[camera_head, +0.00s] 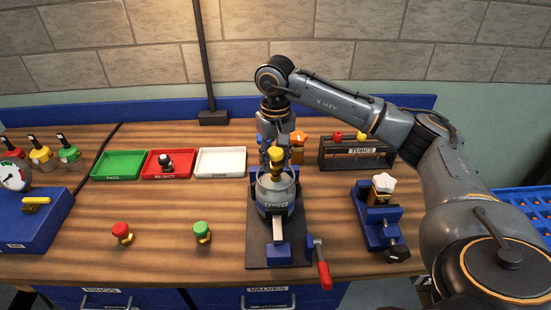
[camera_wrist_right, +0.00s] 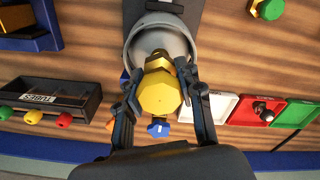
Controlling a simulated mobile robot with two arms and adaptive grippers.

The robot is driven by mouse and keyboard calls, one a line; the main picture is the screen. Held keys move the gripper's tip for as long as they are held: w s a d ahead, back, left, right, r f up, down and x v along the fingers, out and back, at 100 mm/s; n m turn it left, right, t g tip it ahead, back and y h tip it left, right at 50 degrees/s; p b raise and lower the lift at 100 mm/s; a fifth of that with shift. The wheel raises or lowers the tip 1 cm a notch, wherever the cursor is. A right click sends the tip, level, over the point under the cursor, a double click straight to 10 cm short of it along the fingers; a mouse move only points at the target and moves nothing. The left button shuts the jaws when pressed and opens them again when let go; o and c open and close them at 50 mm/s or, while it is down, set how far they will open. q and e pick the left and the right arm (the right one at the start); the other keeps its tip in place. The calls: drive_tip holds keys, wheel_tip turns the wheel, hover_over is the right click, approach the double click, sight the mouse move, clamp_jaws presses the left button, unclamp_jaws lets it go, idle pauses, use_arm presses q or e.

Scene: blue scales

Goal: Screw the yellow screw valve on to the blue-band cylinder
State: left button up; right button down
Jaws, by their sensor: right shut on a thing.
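The yellow screw valve (camera_head: 276,154) has a faceted yellow knob and a brass lower part. My right gripper (camera_head: 273,160) is shut on it, directly above the grey cylinder (camera_head: 276,194). The cylinder stands upright in a blue vise and has an open collar around its top. In the right wrist view the yellow knob (camera_wrist_right: 159,94) lies between both fingers, with its brass part at the collar (camera_wrist_right: 137,44). I cannot tell whether the threads touch. The cylinder's blue band is not clear. My left gripper is not in view.
The vise (camera_head: 280,255) has a red handle (camera_head: 325,275) at front right. Red (camera_head: 122,233) and green (camera_head: 202,232) valves stand at left on the table. Green (camera_head: 119,164), red (camera_head: 168,164) and white (camera_head: 220,162) trays lie behind. A tube rack (camera_head: 357,153) stands back right.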

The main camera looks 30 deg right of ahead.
idle(0.5)
drive_tip(key=shift+f+b, duration=0.2)
drive_tip(key=shift+b, duration=0.15)
drive_tip(key=shift+f, duration=0.35)
drive_tip(key=shift+f+b, duration=0.85)
drive_tip(key=shift+b, duration=0.1)
drive_tip(key=c, duration=0.8)
unclamp_jaws()
